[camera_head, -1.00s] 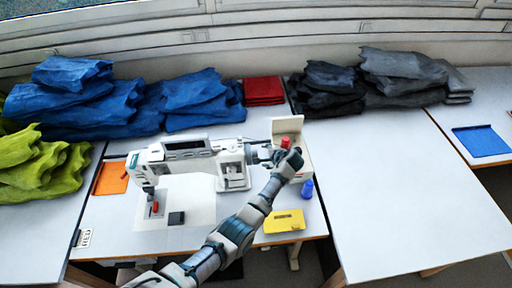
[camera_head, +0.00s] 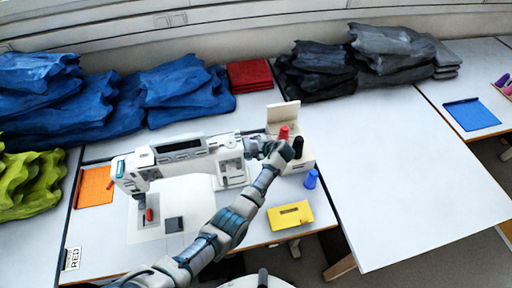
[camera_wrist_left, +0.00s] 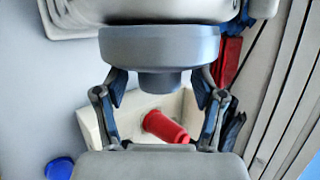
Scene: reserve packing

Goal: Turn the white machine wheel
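The white sewing machine (camera_head: 185,160) stands on the left-hand worktable, with its right end by my left gripper (camera_head: 262,149). In the head view the gripper and wrist cover the wheel. In the left wrist view a wheel-like disc with a short hub (camera_wrist_left: 160,50), grey in shade, sits against the machine's white body (camera_wrist_left: 140,10). My left gripper's two fingers (camera_wrist_left: 160,98) are apart, one on each side below the disc, with a gap between them and the hub. I cannot tell whether they touch the rim. My right gripper is not in view.
A cream open box (camera_head: 283,113) with a red spool (camera_head: 284,132) stands right behind my gripper. A blue spool (camera_head: 311,179) and yellow box (camera_head: 290,215) lie nearby. Folded blue cloth (camera_head: 180,90) lines the back. The right-hand table (camera_head: 420,180) is mostly clear.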

